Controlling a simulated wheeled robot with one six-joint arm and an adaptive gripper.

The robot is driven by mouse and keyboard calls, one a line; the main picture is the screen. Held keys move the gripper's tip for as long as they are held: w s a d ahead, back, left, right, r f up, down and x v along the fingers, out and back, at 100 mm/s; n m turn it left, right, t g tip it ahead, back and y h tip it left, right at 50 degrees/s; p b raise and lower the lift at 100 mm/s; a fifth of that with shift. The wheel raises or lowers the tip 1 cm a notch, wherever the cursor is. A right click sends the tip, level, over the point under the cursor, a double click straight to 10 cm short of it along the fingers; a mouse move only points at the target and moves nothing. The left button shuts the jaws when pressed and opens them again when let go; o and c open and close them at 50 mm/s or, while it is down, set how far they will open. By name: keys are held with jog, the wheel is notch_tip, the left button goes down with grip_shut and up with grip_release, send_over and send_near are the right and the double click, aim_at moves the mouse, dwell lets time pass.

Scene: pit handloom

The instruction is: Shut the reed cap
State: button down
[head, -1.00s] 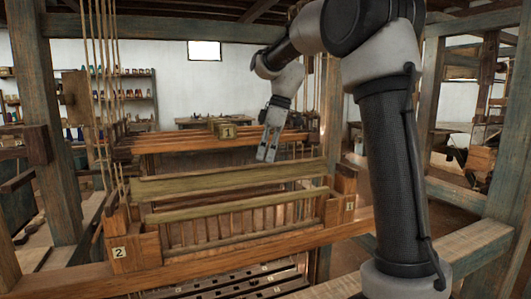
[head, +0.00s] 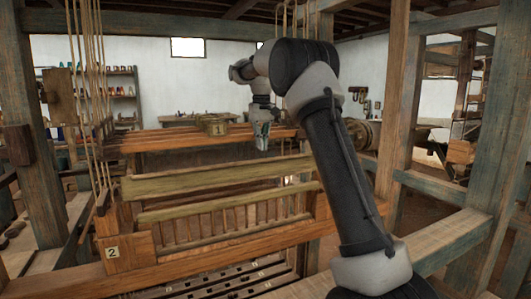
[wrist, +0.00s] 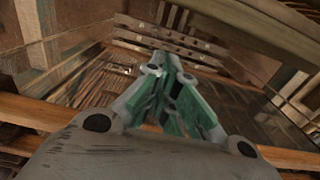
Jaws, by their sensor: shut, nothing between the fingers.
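A wide olive-green bar (head: 215,178), which looks like the reed cap, spans the loom's wooden frame. A narrower olive rail (head: 235,203) with upright slats below it runs in front of and lower than the bar. A gap shows between them. My gripper (head: 262,141) hangs fingers down above and behind the bar's right part, apart from it. In the wrist view my gripper (wrist: 170,66) has its green-padded fingers closed together at the tips, with nothing held. An olive-brown beam (wrist: 255,28) crosses the upper right there; I cannot tell which bar it is.
A wooden block marked 1 (head: 217,127) sits on the rear beams, left of my gripper. A box marked 2 (head: 113,252) stands at the loom's left end. Vertical cords (head: 88,100) hang at left. A thick post (head: 399,110) stands at right.

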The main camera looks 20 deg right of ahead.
jog(key=s+f, duration=0.1)
jog(key=s, duration=0.1)
jog(key=s+f, duration=0.1)
jog(key=shift+s+f, duration=0.3)
jog(key=shift+s, duration=0.05)
jog(key=shift+s+r, duration=0.1)
jog(key=shift+s, duration=0.05)
jog(key=shift+s+r+t, duration=0.15)
jog(key=shift+t, duration=0.25)
